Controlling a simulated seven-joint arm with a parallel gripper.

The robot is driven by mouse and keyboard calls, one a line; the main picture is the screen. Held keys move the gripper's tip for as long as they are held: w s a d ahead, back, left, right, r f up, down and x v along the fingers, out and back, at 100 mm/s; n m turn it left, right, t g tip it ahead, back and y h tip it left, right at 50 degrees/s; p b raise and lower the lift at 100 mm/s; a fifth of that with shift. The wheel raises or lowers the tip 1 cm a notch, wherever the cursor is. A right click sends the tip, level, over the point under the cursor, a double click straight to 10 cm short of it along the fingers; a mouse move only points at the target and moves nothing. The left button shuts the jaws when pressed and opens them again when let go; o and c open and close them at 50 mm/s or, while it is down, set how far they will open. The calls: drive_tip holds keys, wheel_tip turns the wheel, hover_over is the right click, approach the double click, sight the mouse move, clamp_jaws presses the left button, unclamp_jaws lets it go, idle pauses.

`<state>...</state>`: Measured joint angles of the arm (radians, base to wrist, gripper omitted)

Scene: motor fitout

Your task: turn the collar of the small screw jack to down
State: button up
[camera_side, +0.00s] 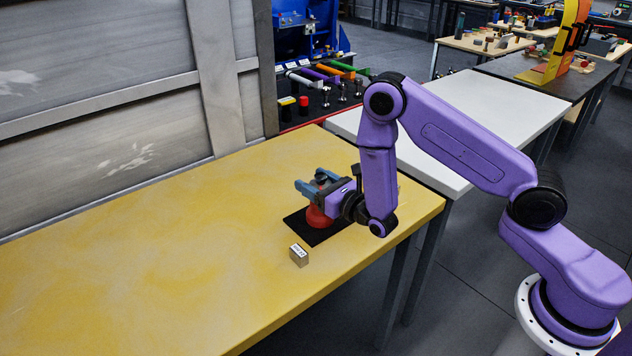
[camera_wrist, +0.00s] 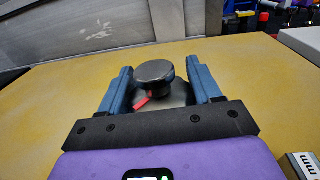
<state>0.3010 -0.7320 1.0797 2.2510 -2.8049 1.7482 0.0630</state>
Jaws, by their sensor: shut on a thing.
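The small screw jack (camera_side: 318,217) has a red body and stands upright on a black plate (camera_side: 313,236) near the table's right end. My gripper (camera_side: 314,181) reaches in from the right, with its blue fingers around the jack's upper part. In the wrist view my gripper (camera_wrist: 158,72) has one finger on each side of the jack, shut on the collar (camera_wrist: 176,96). A round dark cap (camera_wrist: 154,71) tops the jack, and a small red mark (camera_wrist: 144,103) shows below it. The fingers hide much of the collar, and its contact faces are not clearly seen.
A small block with a white label (camera_side: 299,256) stands in front of the plate; it also shows at the lower right of the wrist view (camera_wrist: 301,166). Its lettering is too small to read. The yellow table (camera_side: 150,270) is clear to the left. A metal wall runs behind.

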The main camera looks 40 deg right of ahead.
drive_tip(key=shift+w+d, duration=0.1)
idle(0.4)
drive_tip(key=o, duration=1)
drive_tip(key=shift+c, duration=0.2)
drive_tip(key=s+d, duration=0.2)
drive_tip(key=s, duration=1.5)
drive_tip(key=shift+s, duration=0.15)
